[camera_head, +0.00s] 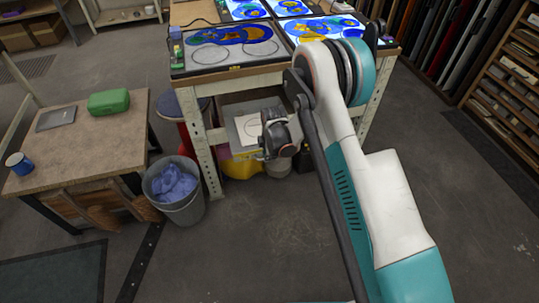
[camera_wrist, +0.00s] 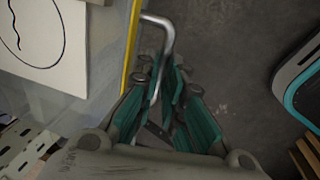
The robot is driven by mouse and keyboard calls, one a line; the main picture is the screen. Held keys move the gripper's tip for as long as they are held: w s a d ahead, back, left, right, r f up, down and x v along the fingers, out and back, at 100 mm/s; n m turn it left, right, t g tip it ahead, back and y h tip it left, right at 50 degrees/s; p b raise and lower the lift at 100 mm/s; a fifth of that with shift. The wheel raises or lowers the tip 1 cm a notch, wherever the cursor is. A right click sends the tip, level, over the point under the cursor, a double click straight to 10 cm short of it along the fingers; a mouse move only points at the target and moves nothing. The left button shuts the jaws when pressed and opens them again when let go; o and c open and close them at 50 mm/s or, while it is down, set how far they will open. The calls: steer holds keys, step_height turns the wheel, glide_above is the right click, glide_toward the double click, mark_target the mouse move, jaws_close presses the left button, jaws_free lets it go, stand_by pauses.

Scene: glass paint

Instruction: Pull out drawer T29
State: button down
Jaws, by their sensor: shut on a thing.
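The drawer (camera_head: 243,154), seen under the light table in the head view, has a yellow front edge and stands out from the frame. A white sheet with a drawn dark line lies in it. In the wrist view the yellow front edge (camera_wrist: 131,45) runs beside a bent metal handle (camera_wrist: 167,27). My gripper (camera_wrist: 168,78) has teal pads and is shut on this handle. In the head view my gripper's fingers are hidden behind my wrist. No T29 label can be read.
The light table (camera_head: 202,112) with coloured glass designs stands above the drawer. A grey bin (camera_head: 185,210) with blue bags and a wooden desk (camera_head: 75,150) are at left. A yellow container (camera_head: 237,171) stands below the drawer. The floor in front is clear.

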steer(key=shift+s, duration=0.2)
steer(key=c, duration=1.7)
jaws_free()
steer(key=r, duration=0.4)
steer(key=s+r, duration=0.1)
steer(key=r, duration=0.3)
steer(key=s+r, duration=0.1)
steer(key=r, duration=0.2)
steer(key=shift+d+r, duration=0.4)
